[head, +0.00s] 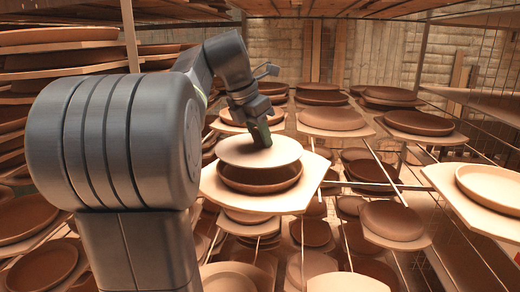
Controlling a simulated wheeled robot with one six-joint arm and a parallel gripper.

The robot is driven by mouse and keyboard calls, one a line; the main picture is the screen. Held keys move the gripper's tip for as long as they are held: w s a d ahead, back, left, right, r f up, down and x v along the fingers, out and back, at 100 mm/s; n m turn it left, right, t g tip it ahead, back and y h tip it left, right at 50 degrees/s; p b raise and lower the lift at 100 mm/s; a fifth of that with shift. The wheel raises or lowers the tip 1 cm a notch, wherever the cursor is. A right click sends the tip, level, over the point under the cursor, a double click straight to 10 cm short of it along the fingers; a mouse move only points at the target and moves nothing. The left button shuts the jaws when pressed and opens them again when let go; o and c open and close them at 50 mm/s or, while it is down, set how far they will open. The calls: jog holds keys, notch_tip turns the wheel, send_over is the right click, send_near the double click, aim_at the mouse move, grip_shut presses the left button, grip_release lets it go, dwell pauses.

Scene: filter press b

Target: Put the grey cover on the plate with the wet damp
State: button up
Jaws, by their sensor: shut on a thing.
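The grey cover (240,152) looks like a pale, flat round disc. My gripper (263,142) is shut on it from above, near the disc's right part; the fingertips hide the grip point. Below the cover is a dark reddish-brown plate (262,187), whose inside looks darker, perhaps damp. It sits on a pale angular board (300,200). The cover overlaps the back part of the plate in this view, and the plate's front rim shows. I cannot tell whether the cover touches the plate.
Racks of brown plates on boards surround the arm. A board with a plate (330,119) stands behind to the right, and another plate (490,185) is at the far right. Stacked plates (60,58) fill the left. Thin rack rods (385,165) cross the space at right.

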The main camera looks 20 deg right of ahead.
aim_at(260, 149)
jog(key=shift+s+f, duration=0.1)
jog(key=shift+f, duration=1.75)
jog(key=o, duration=1.1)
jog(key=shift+f, duration=0.1)
jog(key=v, duration=1.2)
